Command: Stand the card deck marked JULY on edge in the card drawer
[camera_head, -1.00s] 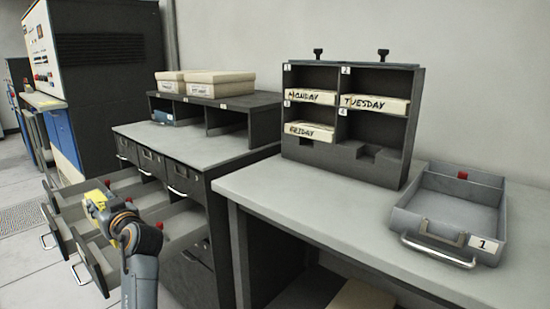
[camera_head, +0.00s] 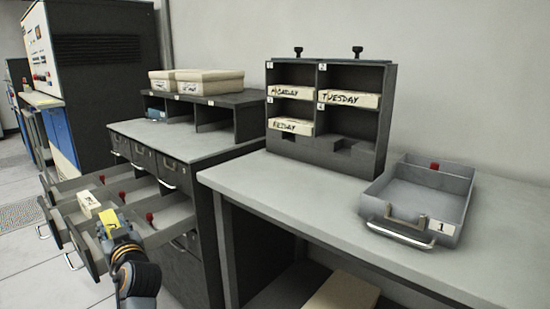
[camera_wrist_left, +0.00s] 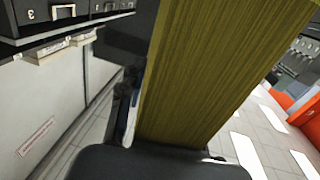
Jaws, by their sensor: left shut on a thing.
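My left gripper (camera_head: 108,226) is at the lower left of the head view, shut on a card deck (camera_head: 88,202). In the left wrist view the deck (camera_wrist_left: 205,70) is a large olive-yellow, finely striped block that fills the middle, tilted in the picture. Open drawers (camera_head: 84,252) stick out from the dark cabinet at left, with red pieces inside. The gripper and deck overlap these drawers in the picture; I cannot tell the height between them. My right gripper is not in view.
A dark rack (camera_head: 388,108) on the grey table (camera_head: 290,203) holds decks marked MONDAY, TUESDAY and FRIDAY. An empty grey tray (camera_head: 380,210) marked 1 lies at right. Two pale boxes (camera_head: 208,82) sit on a shelf unit. The table front is clear.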

